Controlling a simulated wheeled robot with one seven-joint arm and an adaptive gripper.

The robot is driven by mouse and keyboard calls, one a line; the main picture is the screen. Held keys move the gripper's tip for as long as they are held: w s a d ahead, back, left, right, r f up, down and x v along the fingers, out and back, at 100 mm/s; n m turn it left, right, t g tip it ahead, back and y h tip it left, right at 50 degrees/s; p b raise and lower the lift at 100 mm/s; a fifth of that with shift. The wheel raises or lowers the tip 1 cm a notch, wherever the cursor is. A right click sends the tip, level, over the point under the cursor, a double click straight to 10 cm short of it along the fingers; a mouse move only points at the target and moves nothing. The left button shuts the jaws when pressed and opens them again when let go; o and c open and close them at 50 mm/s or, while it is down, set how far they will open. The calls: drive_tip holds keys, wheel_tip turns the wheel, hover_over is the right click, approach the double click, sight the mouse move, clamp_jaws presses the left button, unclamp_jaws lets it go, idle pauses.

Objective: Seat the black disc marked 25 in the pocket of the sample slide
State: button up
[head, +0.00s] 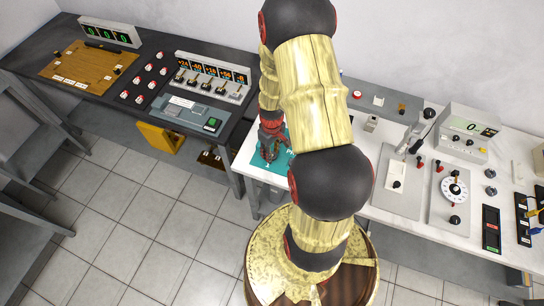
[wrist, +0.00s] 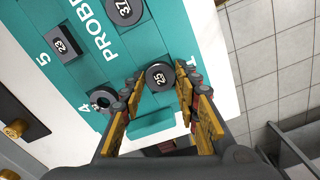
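The black disc marked 25 (wrist: 160,77) lies on a teal board (wrist: 150,122), near its edge by the printed 1. My gripper (wrist: 163,90) is open, with yellow-padded fingers on either side of the disc in the wrist view. I cannot tell whether the fingertips touch the board or the disc. In the head view my gripper (head: 271,135) is over the teal board (head: 262,165) at the left end of the white bench; the disc cannot be made out there. I cannot clearly identify the sample slide or its pocket in either view.
On the board are a disc marked 37 (wrist: 124,11), a square block marked 23 (wrist: 62,42) and a ring-like piece (wrist: 102,98). Instruments, including a display box (head: 466,130) and a dial panel (head: 454,190), stand right on the bench. A dark bench (head: 150,45) stands left.

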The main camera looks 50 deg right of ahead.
drive_tip(key=c, duration=0.6)
drive_tip(key=shift+r+p, duration=1.85)
drive_tip(key=shift+r, duration=0.7)
drive_tip(key=shift+s+f, duration=0.1)
